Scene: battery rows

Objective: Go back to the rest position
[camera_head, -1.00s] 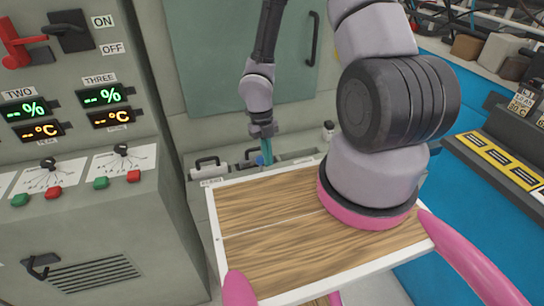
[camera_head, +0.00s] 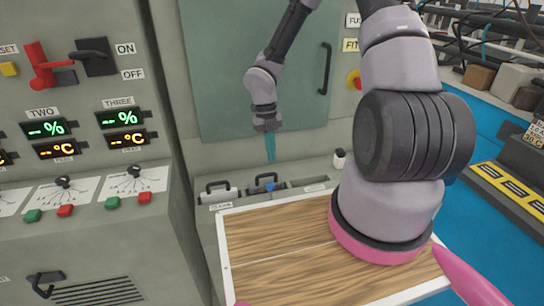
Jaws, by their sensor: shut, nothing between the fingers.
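My gripper (camera_head: 270,148) is in the upper middle of the head view, with narrow teal fingers pointing down. It is shut and empty. It hangs in front of the grey-green cabinet, above the row of battery slots with black handles (camera_head: 217,187). My arm reaches from the pink-ringed base at the right, up out of the picture and back down to the gripper. The wooden tray top (camera_head: 270,276) with a white rim lies below, in front of the slots.
A control panel at the left carries a red lever (camera_head: 42,68), a black ON/OFF switch (camera_head: 94,57) and lit displays (camera_head: 131,118). A small white bottle (camera_head: 339,159) stands right of the slots.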

